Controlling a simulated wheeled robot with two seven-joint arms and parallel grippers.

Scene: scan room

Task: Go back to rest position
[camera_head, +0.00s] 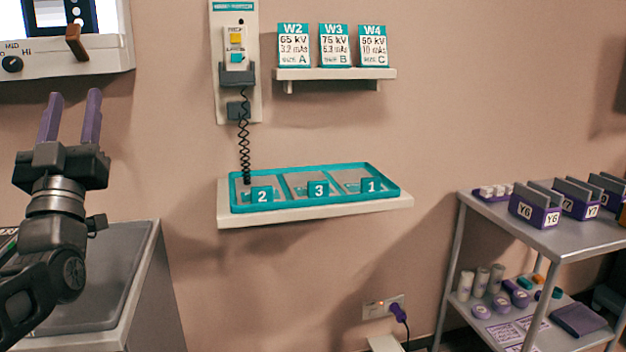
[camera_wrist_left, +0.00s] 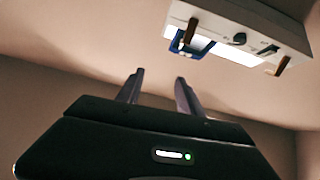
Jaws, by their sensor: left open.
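My left gripper (camera_head: 70,118) is raised at the left of the head view, with its two purple fingers pointing up, apart and with nothing between them. It also shows in the left wrist view (camera_wrist_left: 158,88), where the fingers are apart and empty. The gripper is in front of bare wall, below the white wall unit (camera_head: 70,45) with a dial and a brown lever. My right gripper is in neither view.
A grey-topped cabinet (camera_head: 105,285) stands below my left arm. A teal tray (camera_head: 395,190) with numbered compartments sits on a wall shelf in the middle. A corded handset (camera_head: 236,45) hangs above it. A metal cart (camera_head: 560,238) with purple holders stands at the right.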

